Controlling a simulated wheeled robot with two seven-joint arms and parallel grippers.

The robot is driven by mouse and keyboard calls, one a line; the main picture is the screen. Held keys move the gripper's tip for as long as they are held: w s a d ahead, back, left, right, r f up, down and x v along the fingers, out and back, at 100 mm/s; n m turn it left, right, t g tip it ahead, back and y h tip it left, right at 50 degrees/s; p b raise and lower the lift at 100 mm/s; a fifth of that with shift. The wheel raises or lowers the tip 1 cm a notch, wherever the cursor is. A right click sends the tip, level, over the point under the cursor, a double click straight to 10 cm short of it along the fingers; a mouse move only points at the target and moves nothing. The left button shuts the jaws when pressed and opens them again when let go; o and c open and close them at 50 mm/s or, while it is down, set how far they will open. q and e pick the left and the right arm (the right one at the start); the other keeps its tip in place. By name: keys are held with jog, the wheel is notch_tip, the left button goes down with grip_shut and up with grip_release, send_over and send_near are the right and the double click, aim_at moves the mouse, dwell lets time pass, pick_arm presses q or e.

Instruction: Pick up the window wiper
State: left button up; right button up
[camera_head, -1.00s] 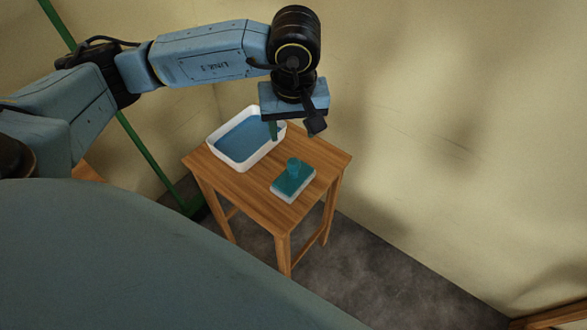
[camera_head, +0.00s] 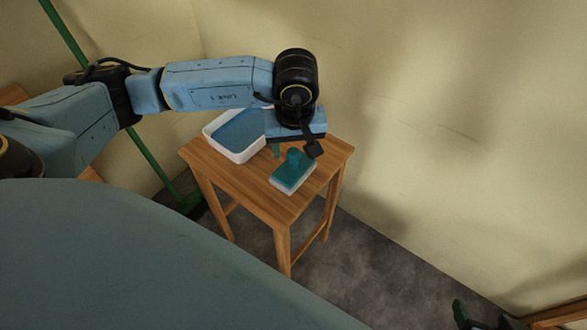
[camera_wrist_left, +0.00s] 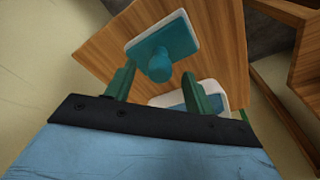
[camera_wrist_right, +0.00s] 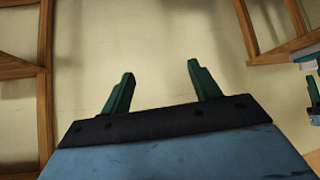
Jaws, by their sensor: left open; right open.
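The window wiper, a teal block with a round knob on a white base (camera_head: 292,178), lies flat on the wooden stool. It also shows in the left wrist view (camera_wrist_left: 176,44), knob towards the camera. My left gripper (camera_head: 284,152) is above the stool, just behind and over the wiper. In the left wrist view its open fingers (camera_wrist_left: 157,80) point at the wiper, with the knob between them in the picture; nothing is held. My right gripper (camera_head: 482,315) shows at the bottom right, away from the stool. Its fingers (camera_wrist_right: 159,82) are open and empty, facing a bare wall.
A white tray with a blue inside (camera_head: 236,150) stands on the stool (camera_head: 238,185), left of the wiper. Plywood walls (camera_head: 440,130) close in behind and right. A green pole (camera_head: 150,155) stands at the left. Wooden frame pieces (camera_wrist_right: 45,85) show in the right wrist view.

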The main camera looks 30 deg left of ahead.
aim_at(294, 164)
pick_arm(q)
notch_tip(294, 164, down, 2)
jog(key=shift+w+f+b, duration=0.1)
jog(key=shift+f+b, duration=0.05)
jog(key=shift+b, duration=0.25)
jog(key=shift+a+f, duration=0.1)
jog(key=shift+f, duration=0.1)
pick_arm(e)
jog(key=w+r+t, duration=0.1)
jog(key=w+a+r+t, duration=0.1)
jog(key=w+r+t+y, duration=0.1)
jog(key=shift+w+a+r, duration=0.15)
jog(key=shift+a+r, duration=0.05)
jog(key=shift+a, duration=0.15)
pick_arm(q)
jog(key=shift+c, duration=0.4)
grip_shut()
